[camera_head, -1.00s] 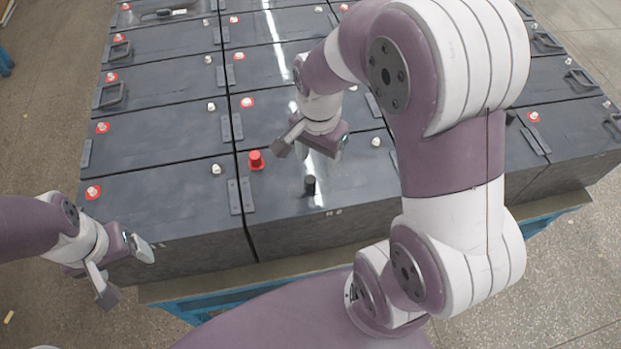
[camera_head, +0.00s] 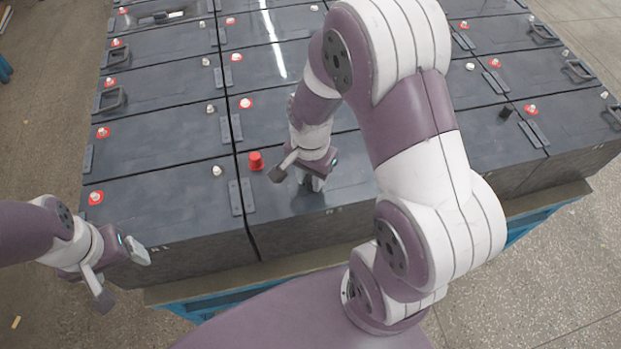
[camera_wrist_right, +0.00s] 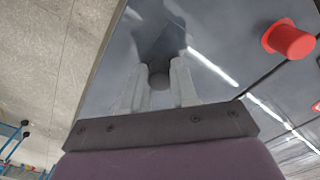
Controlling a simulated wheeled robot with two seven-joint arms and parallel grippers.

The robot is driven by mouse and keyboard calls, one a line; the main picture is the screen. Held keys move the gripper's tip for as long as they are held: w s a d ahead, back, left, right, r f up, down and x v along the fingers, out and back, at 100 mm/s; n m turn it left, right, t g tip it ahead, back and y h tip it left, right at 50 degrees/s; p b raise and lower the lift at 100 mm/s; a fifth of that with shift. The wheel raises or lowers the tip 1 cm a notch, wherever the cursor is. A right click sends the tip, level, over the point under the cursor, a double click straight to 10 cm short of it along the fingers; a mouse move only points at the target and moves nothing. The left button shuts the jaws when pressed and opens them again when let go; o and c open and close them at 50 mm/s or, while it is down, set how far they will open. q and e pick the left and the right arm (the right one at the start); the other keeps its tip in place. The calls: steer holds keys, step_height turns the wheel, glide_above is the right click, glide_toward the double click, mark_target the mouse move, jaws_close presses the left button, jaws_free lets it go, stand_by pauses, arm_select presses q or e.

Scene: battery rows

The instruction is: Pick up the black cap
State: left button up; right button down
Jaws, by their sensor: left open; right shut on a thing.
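The black cap (camera_wrist_right: 160,80) shows in the right wrist view as a dark round shape between the two pale fingers of my right gripper (camera_wrist_right: 161,88), which is shut on it. In the head view, my right gripper (camera_head: 313,183) is low over the front battery, and it hides the cap there. A red cap (camera_head: 256,161) stands on the same battery, left of the right gripper; it also shows in the right wrist view (camera_wrist_right: 290,40). My left gripper (camera_head: 121,273) is open and empty near the front left battery edge.
Rows of dark batteries (camera_head: 165,197) with white and red-ringed terminals fill a platform with a blue frame (camera_head: 190,308). Another black cap (camera_head: 506,112) stands on a battery at the right. Concrete floor lies in front.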

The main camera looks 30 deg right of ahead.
steer(key=r, duration=0.4)
steer(key=shift+w+d+r+b, duration=0.1)
steer(key=shift+d+r+b, duration=0.05)
steer(key=shift+d+b, duration=0.2)
steer(key=w+d+r+b, duration=0.1)
steer(key=d+r, duration=0.5)
steer(key=d, duration=0.5)
steer(key=shift+r, duration=0.35)
